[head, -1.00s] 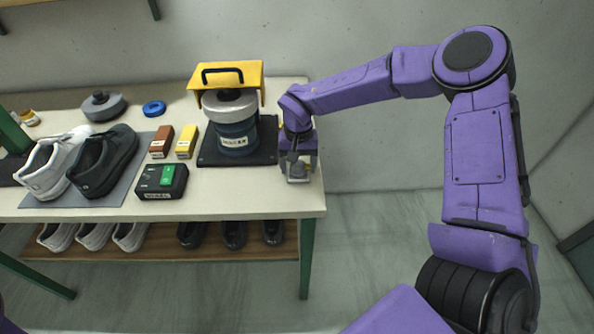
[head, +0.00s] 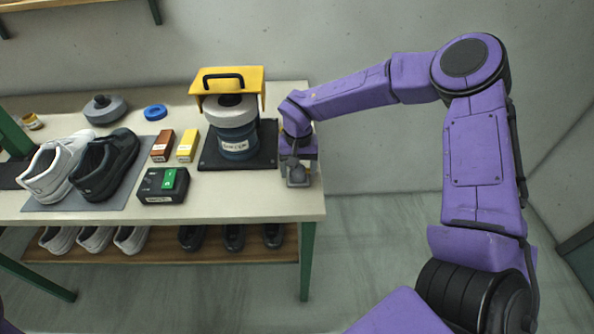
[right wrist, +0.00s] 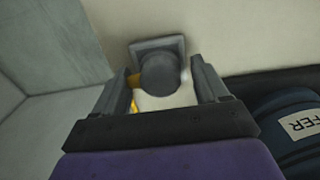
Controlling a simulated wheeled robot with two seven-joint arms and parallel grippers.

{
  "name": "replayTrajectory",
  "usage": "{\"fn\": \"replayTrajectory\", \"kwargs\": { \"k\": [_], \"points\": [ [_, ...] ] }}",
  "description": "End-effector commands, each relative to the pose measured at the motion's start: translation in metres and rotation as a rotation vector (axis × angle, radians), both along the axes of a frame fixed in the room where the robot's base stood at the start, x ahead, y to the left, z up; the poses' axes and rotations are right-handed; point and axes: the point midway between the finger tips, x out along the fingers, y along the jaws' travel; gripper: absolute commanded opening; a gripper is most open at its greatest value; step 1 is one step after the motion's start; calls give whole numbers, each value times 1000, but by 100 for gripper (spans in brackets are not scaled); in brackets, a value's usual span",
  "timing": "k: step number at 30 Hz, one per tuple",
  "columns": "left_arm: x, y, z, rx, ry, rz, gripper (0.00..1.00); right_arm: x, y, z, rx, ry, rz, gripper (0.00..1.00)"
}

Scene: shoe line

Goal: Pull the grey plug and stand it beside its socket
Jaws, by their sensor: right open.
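The grey plug (right wrist: 160,73) shows in the right wrist view as a dark round knob over a square grey base, which looks like its socket (right wrist: 142,47). In the head view the base area (head: 297,183) is at the table's right end, mostly hidden by my right gripper (head: 298,170). My right gripper (right wrist: 165,88) is open, pointing down, with one finger on each side of the plug. A gap shows beside the knob. I cannot tell whether the plug is seated in the socket. My left gripper is not in view.
Left of my right gripper, a blue buffer pot (head: 237,142) with a yellow guard (head: 254,86) stands on a black plate (head: 210,158). A black switch box (head: 160,196) with a green rocker is near the front edge. Bare tabletop (head: 245,203) lies in front of the plate.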

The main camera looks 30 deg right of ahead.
Motion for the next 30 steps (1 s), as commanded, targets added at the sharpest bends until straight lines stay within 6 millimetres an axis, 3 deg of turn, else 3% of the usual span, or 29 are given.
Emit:
{"fn": "replayTrajectory", "kwargs": {
  "k": [29,30],
  "points": [
    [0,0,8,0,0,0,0,0,0,-1,0,0,-1,73],
    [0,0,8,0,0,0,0,0,0,-1,0,0,-1,70]
  ]
}}
